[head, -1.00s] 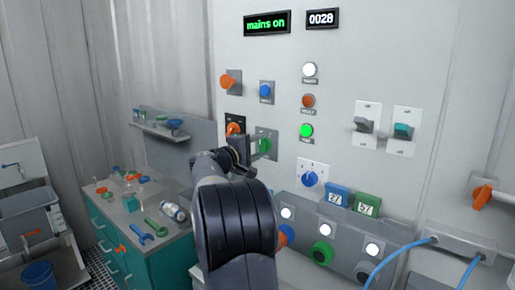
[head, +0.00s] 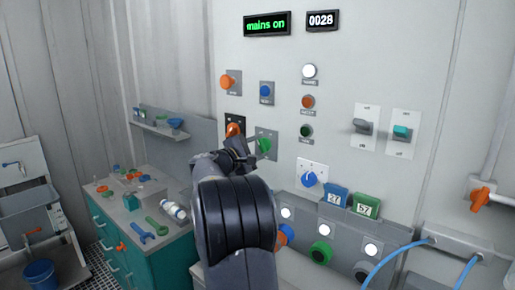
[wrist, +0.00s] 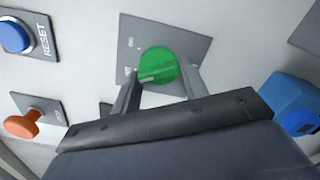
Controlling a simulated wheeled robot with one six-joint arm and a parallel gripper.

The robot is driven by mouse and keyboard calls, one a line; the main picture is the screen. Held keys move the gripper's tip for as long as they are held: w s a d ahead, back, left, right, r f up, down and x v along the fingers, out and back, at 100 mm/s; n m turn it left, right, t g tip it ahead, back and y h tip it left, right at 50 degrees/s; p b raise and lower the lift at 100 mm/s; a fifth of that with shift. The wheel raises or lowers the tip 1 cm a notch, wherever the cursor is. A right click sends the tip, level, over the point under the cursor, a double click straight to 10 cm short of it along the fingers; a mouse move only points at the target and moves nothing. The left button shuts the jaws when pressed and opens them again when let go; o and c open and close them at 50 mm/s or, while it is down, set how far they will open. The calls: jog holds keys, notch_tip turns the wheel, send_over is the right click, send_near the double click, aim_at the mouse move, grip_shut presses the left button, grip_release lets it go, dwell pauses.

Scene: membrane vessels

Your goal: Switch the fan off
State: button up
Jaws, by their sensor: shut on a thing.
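The green rotary knob (head: 265,144) sits on a grey plate on the wall panel, and it fills the middle of the wrist view (wrist: 158,64). My gripper (wrist: 160,78) has its two fingers on either side of this knob and is shut on it. In the head view my gripper (head: 251,150) reaches the knob from the lower left. A pale pointer mark shows on the knob's face. The green indicator lamp (head: 306,131) on the panel is dark.
A blue reset button (wrist: 15,36) and an orange knob (wrist: 22,124) are close to my gripper. A white lamp (head: 309,71) is lit. The display (head: 267,24) reads "mains on". A bench with tools (head: 128,212) stands to the left.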

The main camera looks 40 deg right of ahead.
jog(key=shift+f, duration=0.1)
jog(key=o, duration=1)
jog(key=shift+a, duration=0.1)
jog(key=a+b, duration=0.1)
jog(key=a, duration=0.2)
jog(key=a+b, duration=0.1)
jog(key=a, duration=0.3)
jog(key=s+a+b, duration=0.1)
jog(key=a, duration=0.2)
jog(key=shift+a, duration=0.35)
jog(key=d+p, duration=0.1)
jog(key=d, duration=0.2)
jog(key=d+p, duration=0.1)
jog(key=d, duration=0.3)
jog(key=w+d+p, duration=0.1)
jog(key=d, duration=0.2)
jog(key=shift+d, duration=0.5)
jog(key=shift+m, duration=0.3)
